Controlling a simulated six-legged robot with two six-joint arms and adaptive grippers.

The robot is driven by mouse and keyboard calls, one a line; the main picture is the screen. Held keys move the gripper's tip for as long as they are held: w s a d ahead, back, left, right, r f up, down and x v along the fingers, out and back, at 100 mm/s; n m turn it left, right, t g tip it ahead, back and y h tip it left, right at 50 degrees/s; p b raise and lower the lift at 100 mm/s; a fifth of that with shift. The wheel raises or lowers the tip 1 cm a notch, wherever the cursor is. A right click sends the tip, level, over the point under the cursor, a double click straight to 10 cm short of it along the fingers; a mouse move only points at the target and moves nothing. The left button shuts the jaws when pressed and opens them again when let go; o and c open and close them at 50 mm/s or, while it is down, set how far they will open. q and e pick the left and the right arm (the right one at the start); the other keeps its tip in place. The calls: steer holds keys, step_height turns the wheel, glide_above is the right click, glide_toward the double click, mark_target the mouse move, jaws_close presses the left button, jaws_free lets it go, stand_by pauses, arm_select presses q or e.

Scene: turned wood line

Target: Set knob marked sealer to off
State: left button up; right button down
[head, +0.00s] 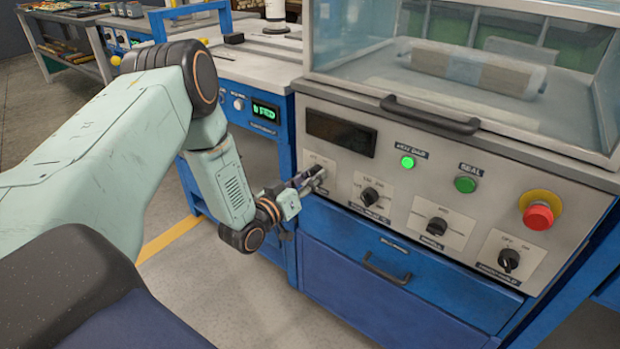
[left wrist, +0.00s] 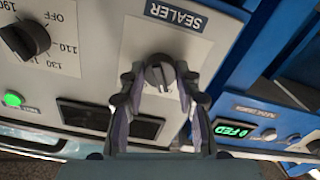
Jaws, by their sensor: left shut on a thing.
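The sealer knob (left wrist: 158,74) is a dark round knob on a light plate marked SEALER (left wrist: 176,16). The plate sits at the left end of the machine's grey front panel in the head view. My left gripper (left wrist: 159,80) has its two fingers on either side of the knob and is shut on it. In the head view the left gripper (head: 308,181) reaches the panel from the left and covers most of the knob. The position labels around the knob cannot be read. My right gripper is in neither view.
To the right are a temperature knob (head: 370,196), two more knobs (head: 437,226) (head: 508,260), green lights (head: 408,162) (head: 465,184) and a red stop button (head: 538,215). A clear hood with a dark handle (head: 430,115) is above; a blue drawer (head: 390,275) is below.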

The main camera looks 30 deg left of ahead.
arm_select(q)
steer(key=shift+f, duration=0.1)
stand_by(0.3)
steer(key=o, duration=1.2)
steer(key=shift+c, duration=0.2)
steer(key=s, duration=1.2)
steer(key=shift+a, duration=0.45)
